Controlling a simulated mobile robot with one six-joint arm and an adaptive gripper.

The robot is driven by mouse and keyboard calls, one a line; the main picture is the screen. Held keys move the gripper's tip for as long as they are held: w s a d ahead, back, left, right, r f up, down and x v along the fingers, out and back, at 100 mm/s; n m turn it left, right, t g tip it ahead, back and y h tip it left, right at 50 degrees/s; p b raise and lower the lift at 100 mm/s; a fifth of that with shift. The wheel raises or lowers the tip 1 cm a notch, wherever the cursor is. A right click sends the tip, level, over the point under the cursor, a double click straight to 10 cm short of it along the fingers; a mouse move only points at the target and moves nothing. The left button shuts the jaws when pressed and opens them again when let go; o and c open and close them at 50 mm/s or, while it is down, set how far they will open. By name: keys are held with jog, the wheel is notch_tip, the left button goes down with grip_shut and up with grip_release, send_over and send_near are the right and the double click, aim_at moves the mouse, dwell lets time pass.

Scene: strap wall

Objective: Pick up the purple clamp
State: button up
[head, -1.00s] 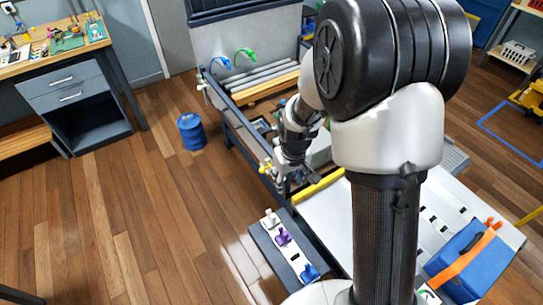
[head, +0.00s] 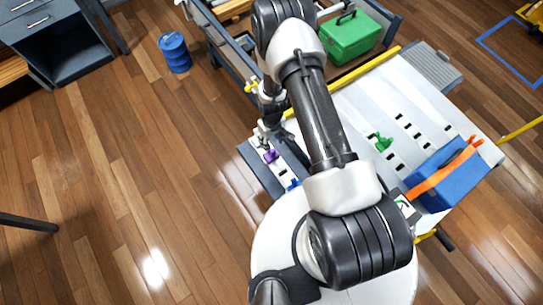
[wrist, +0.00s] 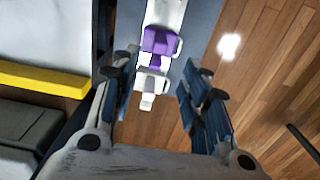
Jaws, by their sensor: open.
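The purple clamp (head: 270,156) sits on a white strip on a dark grey ledge at the left side of my base. In the wrist view the purple clamp (wrist: 158,42) lies ahead, in line with the gap between my fingers. A white clamp (wrist: 151,84) stands on the same strip, nearer my gripper than the purple one. My gripper (wrist: 158,80) is open and empty above the strip, its fingers on either side of it, touching neither clamp as far as I can see. In the head view my gripper (head: 265,132) is small and partly hidden by my arm.
A blue clamp (head: 294,184) is farther along the strip. A green clamp (head: 384,142) is on the white panel at right, beside a blue case (head: 448,178) with an orange strap. A yellow bar (wrist: 42,80) runs left of the ledge.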

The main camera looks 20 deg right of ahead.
aim_at(271, 150)
notch_tip(271, 150, down, 10)
jog(key=b, duration=0.3)
jog(key=shift+w+r, duration=0.15)
jog(key=shift+r, duration=0.2)
grip_shut()
